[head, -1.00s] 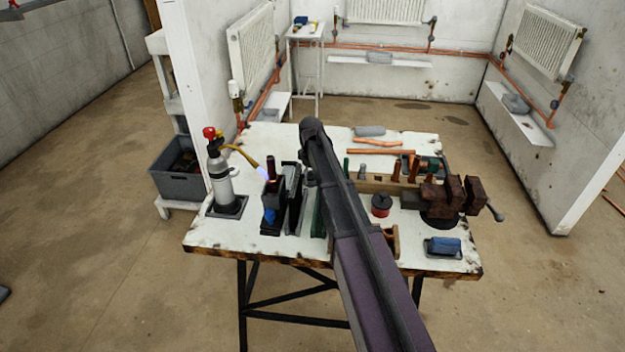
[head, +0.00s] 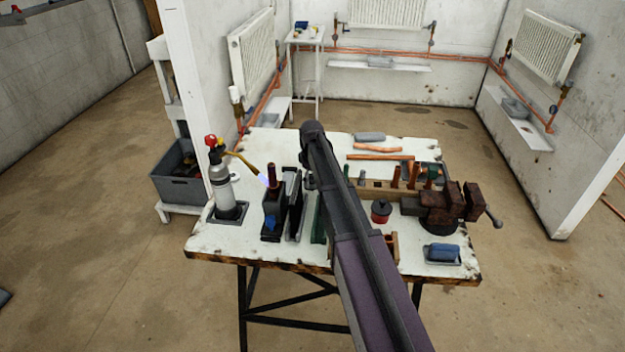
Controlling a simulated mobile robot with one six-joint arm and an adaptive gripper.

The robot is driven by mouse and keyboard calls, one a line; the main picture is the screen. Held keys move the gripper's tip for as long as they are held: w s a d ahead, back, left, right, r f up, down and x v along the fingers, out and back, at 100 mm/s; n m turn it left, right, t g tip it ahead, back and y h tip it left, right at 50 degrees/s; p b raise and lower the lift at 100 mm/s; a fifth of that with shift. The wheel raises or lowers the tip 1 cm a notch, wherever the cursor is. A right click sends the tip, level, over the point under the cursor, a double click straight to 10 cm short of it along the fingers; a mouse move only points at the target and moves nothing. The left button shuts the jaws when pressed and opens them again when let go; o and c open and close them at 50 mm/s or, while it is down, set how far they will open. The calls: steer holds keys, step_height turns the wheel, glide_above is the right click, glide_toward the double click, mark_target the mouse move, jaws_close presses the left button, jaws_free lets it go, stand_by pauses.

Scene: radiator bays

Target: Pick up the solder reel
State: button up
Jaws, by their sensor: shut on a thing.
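No solder reel can be made out for certain. A small round red item with a dark top (head: 381,211) stands on the workbench (head: 225,240), just right of my arm; I cannot tell if it is the reel. My arm crosses the middle of the head view from the bottom right up to a bend over the bench. It covers part of the bench behind it. My gripper is hidden behind the arm, so its jaws and anything in them do not show.
A gas torch (head: 224,185) with a lit flame stands at the bench's left, by black upright holders (head: 273,215). A rusty vise (head: 452,205), copper pipes (head: 380,157) and a blue item in a tray (head: 443,253) lie right. Open floor surrounds the bench.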

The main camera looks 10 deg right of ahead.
mark_target(311, 178)
steer(key=shift+r+p, duration=4.05)
steer(key=shift+r, duration=0.25)
steer(key=shift+r, duration=0.1)
step_height(311, 178, up, 15)
steer(key=p, duration=1.5)
